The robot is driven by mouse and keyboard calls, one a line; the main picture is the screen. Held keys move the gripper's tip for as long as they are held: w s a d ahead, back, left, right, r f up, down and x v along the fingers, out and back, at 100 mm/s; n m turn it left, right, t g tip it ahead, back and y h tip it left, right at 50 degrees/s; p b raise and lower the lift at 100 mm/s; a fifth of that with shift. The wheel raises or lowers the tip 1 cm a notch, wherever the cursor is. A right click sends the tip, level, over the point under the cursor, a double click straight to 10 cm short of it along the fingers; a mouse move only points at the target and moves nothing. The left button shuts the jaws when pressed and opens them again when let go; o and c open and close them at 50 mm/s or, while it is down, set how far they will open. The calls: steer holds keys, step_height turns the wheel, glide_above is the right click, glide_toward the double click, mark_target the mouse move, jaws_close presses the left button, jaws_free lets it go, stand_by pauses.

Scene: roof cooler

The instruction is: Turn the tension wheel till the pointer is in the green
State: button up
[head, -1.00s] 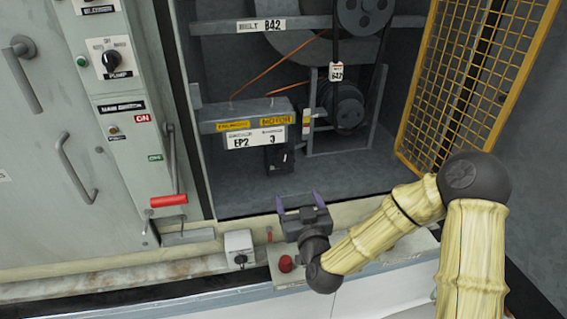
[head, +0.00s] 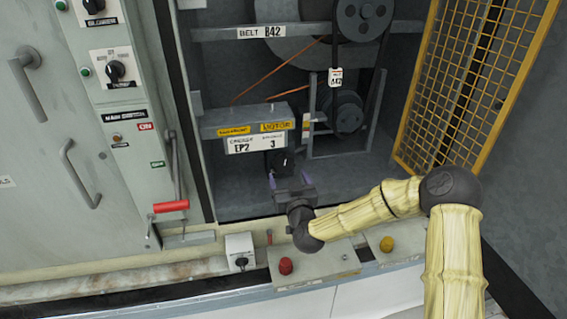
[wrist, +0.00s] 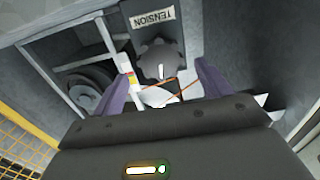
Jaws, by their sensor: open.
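In the head view the dark wheel (head: 282,160) sits under the motor's front edge. My gripper (head: 288,180) is open and empty, just in front of and below it. In the wrist view the purple fingers of my gripper (wrist: 162,78) stand on either side of the wheel, apart from it. A white mark shows on the wheel's face. I cannot make out a pointer or green zone.
The motor box (head: 245,115) is above the wheel, with the belt and pulleys (head: 345,110) to its right. A yellow mesh door (head: 470,90) stands open at right. A red-handled lever (head: 171,206) is at left. Red and yellow buttons line the front ledge (head: 315,265).

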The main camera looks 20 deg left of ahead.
mark_target(284, 167)
steer(key=p+x, duration=0.1)
steer(key=x, duration=0.6)
steer(key=shift+s, duration=0.1)
steer(key=c, duration=1)
